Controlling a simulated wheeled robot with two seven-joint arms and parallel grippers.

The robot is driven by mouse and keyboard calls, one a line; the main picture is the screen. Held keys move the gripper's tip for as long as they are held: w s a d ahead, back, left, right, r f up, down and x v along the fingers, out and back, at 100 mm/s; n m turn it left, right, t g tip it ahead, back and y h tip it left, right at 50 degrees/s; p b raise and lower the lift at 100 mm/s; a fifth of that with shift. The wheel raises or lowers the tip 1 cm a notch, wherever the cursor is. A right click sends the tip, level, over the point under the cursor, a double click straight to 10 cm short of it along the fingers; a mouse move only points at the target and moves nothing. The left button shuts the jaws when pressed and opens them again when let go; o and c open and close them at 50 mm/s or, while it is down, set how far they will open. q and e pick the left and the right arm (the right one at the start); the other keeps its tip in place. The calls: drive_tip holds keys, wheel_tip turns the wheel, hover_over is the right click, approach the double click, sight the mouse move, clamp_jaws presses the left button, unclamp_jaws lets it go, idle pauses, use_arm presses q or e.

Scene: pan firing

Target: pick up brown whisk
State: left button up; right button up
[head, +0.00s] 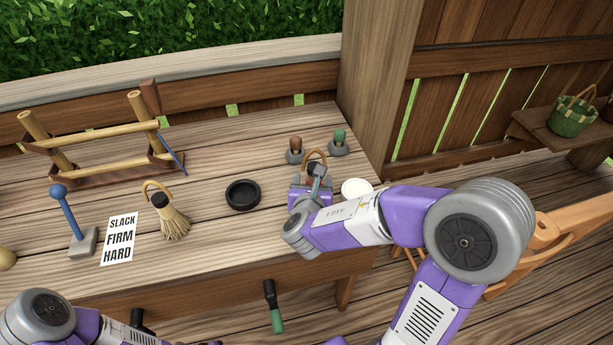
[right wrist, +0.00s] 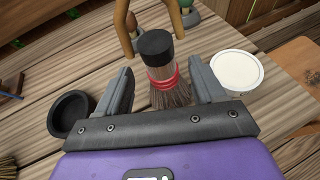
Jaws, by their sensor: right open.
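The brown whisk (right wrist: 170,93) stands on the table with dark brown bristles, a red band, a black collar and a tan loop handle. In the head view its loop (head: 316,157) shows just beyond my right gripper (head: 313,181), which hides most of the bristles. In the right wrist view my right gripper (right wrist: 160,84) is open, with one finger on each side of the whisk and a gap visible beside each. A paler straw whisk (head: 174,222) with a loop handle stands farther left. My left arm shows at the bottom left, but its gripper does not.
A black bowl (head: 242,195) sits left of my right gripper, and a white round dish (head: 356,188) sits close on its right. Two small knobbed tools, brown (head: 295,150) and green (head: 339,142), stand behind. A wooden rack (head: 100,140) and a blue lever (head: 75,215) stand left.

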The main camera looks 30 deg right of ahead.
drive_tip(key=shift+w+d+f, duration=0.4)
drive_tip(key=shift+d+f, duration=0.1)
drive_tip(key=b+x, duration=0.1)
drive_tip(key=x, duration=0.2)
drive_tip(key=shift+w+f+b, duration=0.3)
drive_tip(key=shift+f+b, duration=0.05)
drive_tip(key=shift+f, duration=0.05)
drive_tip(key=shift+w+d, duration=0.3)
drive_tip(key=shift+w, duration=0.1)
drive_tip(key=c, duration=1.1)
